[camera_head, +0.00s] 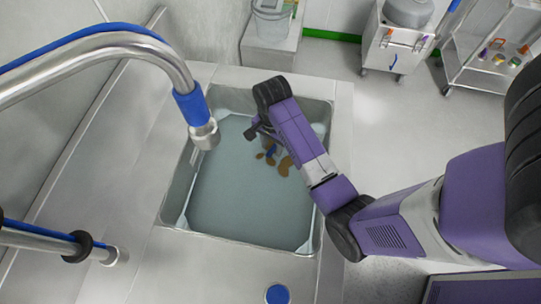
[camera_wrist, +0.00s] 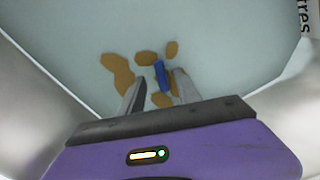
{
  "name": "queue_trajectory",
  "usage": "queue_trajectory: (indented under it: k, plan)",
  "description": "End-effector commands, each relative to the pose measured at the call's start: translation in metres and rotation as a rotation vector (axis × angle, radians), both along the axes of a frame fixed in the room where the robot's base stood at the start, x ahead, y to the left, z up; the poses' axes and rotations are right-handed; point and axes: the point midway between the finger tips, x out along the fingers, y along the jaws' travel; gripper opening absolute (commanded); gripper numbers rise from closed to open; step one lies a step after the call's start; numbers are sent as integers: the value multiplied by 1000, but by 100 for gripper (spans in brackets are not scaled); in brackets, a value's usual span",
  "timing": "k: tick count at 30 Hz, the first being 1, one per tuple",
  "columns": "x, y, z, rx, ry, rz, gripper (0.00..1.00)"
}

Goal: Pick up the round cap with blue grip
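A small blue grip (camera_wrist: 161,75) shows in the wrist view, between the two fingers of my gripper (camera_wrist: 158,80). It stands over the sink floor among brown patches; I cannot make out a round cap body around it. The fingers are apart, with the right finger close beside the blue part; contact cannot be told. In the head view the blue part (camera_head: 271,152) shows just below my gripper (camera_head: 266,140), inside the sink near its right wall. Another round blue-topped piece with a pale rim (camera_head: 277,294) lies on the counter at the bottom edge.
The steel sink (camera_head: 172,190) has raised walls around my gripper. Brown patches (camera_head: 285,165) lie on its floor. A curved steel tap with blue hose (camera_head: 130,40) hangs over the left side. The sink's left and lower floor is clear.

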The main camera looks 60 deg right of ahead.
Motion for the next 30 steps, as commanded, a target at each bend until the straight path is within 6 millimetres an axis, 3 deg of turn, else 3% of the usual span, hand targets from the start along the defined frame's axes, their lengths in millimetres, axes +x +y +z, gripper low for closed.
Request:
queue_trajectory:
  k: [9,19,20,26,30]
  plan:
    - [2,-2,-41,1,1,2,40]
    - [2,-3,-50,-1,-2,2,40]
    - [2,-3,-50,-1,-2,2,38]
    - [2,-3,-49,-1,-2,2,0]
    - [2,-3,-49,-1,-2,2,0]
